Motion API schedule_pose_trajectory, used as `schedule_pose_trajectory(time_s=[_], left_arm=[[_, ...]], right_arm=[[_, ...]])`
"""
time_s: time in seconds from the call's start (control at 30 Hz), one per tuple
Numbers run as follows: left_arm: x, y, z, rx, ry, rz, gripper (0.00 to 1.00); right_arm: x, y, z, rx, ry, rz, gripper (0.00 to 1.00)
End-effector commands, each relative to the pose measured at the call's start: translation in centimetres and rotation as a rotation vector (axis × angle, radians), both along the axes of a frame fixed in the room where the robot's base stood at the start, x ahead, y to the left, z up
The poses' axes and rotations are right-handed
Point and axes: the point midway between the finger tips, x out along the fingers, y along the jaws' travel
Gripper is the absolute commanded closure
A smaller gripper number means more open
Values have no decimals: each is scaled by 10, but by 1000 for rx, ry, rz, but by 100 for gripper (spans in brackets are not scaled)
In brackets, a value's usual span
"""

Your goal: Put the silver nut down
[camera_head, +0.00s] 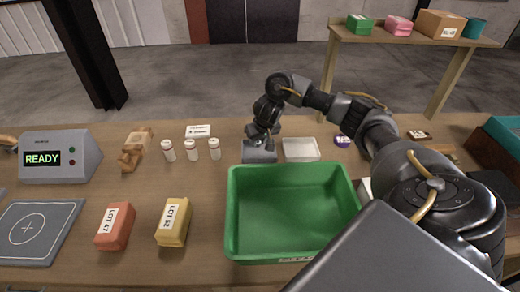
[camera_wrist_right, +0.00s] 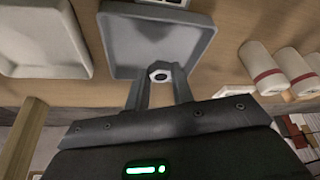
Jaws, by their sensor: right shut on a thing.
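The silver nut (camera_wrist_right: 160,73) is between the fingertips of my right gripper (camera_wrist_right: 160,80) in the right wrist view. Those fingers are shut on it, and its dark hole faces the camera. My right gripper also shows in the head view (camera_head: 262,137), pointing down at the small grey tray (camera_head: 259,156) behind the green bin. In the right wrist view the grey tray (camera_wrist_right: 120,48) lies beyond the nut. I cannot tell whether the nut touches the tray floor. The nut cannot be made out in the head view. My left gripper is not in view.
A green bin (camera_head: 233,215) stands in front of the tray. A white tray (camera_head: 301,150) is to its right and several white bottles (camera_head: 191,150) to its left. Red (camera_head: 115,228) and yellow (camera_head: 173,222) lot blocks lie at the front left. A READY console (camera_head: 60,157) stands at far left.

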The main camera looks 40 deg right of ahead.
Motion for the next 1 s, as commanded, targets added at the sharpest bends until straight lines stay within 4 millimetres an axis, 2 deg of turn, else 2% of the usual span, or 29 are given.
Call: schedule_pose_trajectory(time_s=[0.07, 0.2, 0.67, 0.7, 0.87, 1.0], left_arm=[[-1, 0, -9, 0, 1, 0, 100], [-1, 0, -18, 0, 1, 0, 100], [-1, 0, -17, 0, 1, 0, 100], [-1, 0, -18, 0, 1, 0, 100], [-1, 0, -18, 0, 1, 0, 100], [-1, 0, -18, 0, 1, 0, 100]], right_arm=[[-2, -6, -14, 1, 5, -4, 98], [-2, -3, -33, 2, 4, -1, 98], [-1, -4, -38, 0, 3, 0, 98], [-1, -4, -39, 0, 3, 0, 74], [-1, -4, -39, 0, 2, 0, 55], [-1, -4, -39, 0, 2, 0, 55]])
